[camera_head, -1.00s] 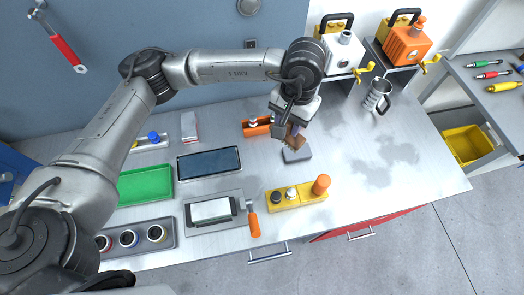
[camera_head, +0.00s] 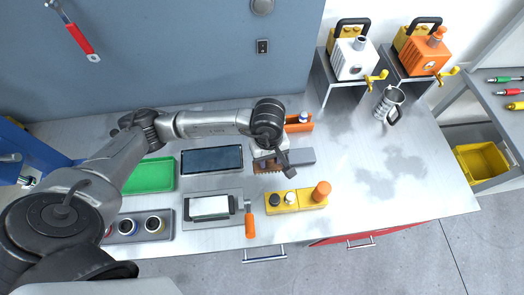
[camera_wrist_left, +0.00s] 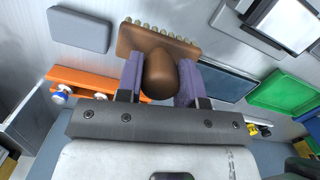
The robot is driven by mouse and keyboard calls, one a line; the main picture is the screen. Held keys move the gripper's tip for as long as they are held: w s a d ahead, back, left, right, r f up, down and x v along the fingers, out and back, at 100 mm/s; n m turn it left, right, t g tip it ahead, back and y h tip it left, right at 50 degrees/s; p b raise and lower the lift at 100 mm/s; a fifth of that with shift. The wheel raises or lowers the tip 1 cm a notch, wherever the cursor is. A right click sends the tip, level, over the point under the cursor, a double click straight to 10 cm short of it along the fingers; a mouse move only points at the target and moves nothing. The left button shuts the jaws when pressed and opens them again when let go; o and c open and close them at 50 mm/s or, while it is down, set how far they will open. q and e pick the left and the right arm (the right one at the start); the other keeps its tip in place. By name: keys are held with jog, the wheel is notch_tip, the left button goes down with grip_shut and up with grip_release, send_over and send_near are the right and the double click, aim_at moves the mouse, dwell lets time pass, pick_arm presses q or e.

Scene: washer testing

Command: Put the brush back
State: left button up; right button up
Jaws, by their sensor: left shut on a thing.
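My left gripper (camera_head: 274,156) is shut on the brown wooden brush (camera_head: 265,167), which is partly hidden under the wrist in the head view. In the left wrist view the purple fingers (camera_wrist_left: 160,82) clasp the rounded handle of the brush (camera_wrist_left: 160,45), and pale bristles line its far edge. The brush is just left of a grey block (camera_head: 301,156), which also shows in the left wrist view (camera_wrist_left: 79,30). I cannot tell whether the brush touches the table. An orange holder (camera_head: 300,126) with small bottles stands behind the gripper. My right gripper is not in view.
Left are a dark tray (camera_head: 212,160), a green tray (camera_head: 150,175) and a plate with a white-topped block (camera_head: 210,207). In front are an orange-handled tool (camera_head: 249,222) and a yellow button box (camera_head: 297,203).

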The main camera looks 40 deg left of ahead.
pick_arm(q)
jog(key=shift+w+a+f, duration=0.6)
jog(key=shift+a+f, duration=0.4)
jog(key=shift+f, duration=0.35)
jog(key=shift+w+a+f, duration=0.55)
jog(key=shift+a+f, duration=0.4)
jog(key=shift+f, duration=0.4)
jog(key=shift+w+a+f, duration=0.6)
jog(key=shift+a+f, duration=0.4)
jog(key=shift+f, duration=0.35)
jog(key=shift+f, duration=0.15)
jog(key=o, duration=0.9)
jog(key=shift+r, duration=0.3)
notch_tip(320, 180, up, 12)
jog(key=a, duration=0.1)
jog(key=shift+w+a+f, duration=0.15)
jog(key=shift+w, duration=0.2)
